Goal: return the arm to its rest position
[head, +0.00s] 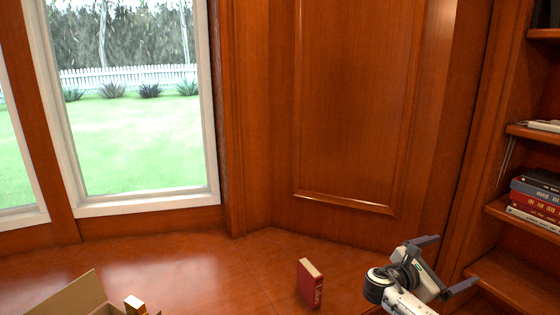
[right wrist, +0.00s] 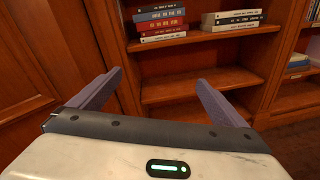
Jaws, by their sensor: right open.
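My right gripper (head: 450,264) is at the lower right of the head view, in front of the wood panelling and the shelves. Its two fingers are spread wide with nothing between them. In the right wrist view the open gripper (right wrist: 155,95) points toward the bookcase, with its fingers apart from the shelves. My left gripper and arm are not in view.
A red book (head: 309,284) stands upright on the wooden surface, left of my right gripper. A bookcase (right wrist: 195,88) holds stacked books (right wrist: 162,24).

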